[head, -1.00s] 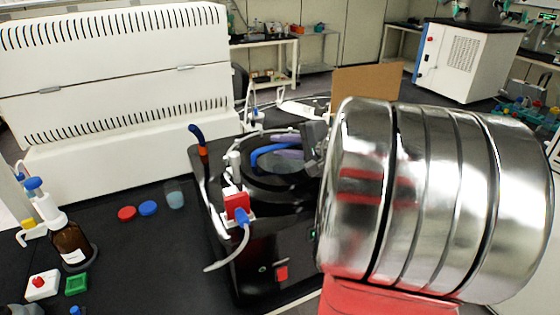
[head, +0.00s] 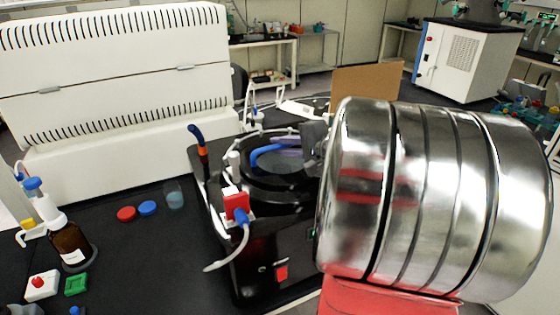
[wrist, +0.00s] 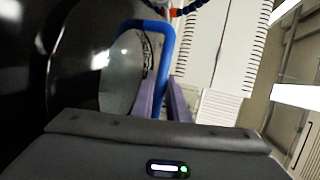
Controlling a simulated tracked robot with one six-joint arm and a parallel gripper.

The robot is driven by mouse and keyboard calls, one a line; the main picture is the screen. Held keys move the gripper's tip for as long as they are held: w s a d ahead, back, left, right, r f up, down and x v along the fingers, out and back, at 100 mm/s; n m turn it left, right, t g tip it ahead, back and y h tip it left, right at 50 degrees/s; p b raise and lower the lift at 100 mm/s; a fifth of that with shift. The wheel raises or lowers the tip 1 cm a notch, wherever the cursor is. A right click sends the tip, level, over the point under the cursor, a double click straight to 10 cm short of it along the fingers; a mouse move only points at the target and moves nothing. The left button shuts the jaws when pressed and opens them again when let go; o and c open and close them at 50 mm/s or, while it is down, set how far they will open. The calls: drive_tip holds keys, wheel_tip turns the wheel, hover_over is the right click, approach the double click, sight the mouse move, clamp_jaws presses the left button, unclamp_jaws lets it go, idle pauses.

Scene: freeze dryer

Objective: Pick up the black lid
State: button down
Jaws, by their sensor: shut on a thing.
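The black lid (head: 262,178) is at the round top of the black freeze dryer unit (head: 262,232) in the head view. A blue bent handle (head: 266,153) rises over it. In the wrist view, the handle (wrist: 167,62) passes between the purple fingers of my gripper (wrist: 163,95). My gripper (head: 291,147) is shut on the handle. The dark glossy round surface (wrist: 75,65) fills the left of the wrist view. Whether the lid is clear of its seat cannot be told.
A large shiny metal cylinder (head: 425,200) hides much of the right side. A white vented machine (head: 130,130) stands behind left. A red valve (head: 236,206) and tube stick out beside the lid. A brown bottle (head: 70,245) and coloured caps are on the black bench at left.

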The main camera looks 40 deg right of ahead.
drive_tip(key=shift+r, duration=0.1)
idle(0.4)
wheel_tip(320, 180, up, 10)
idle(0.6)
drive_tip(key=shift+s, duration=0.1)
idle(0.4)
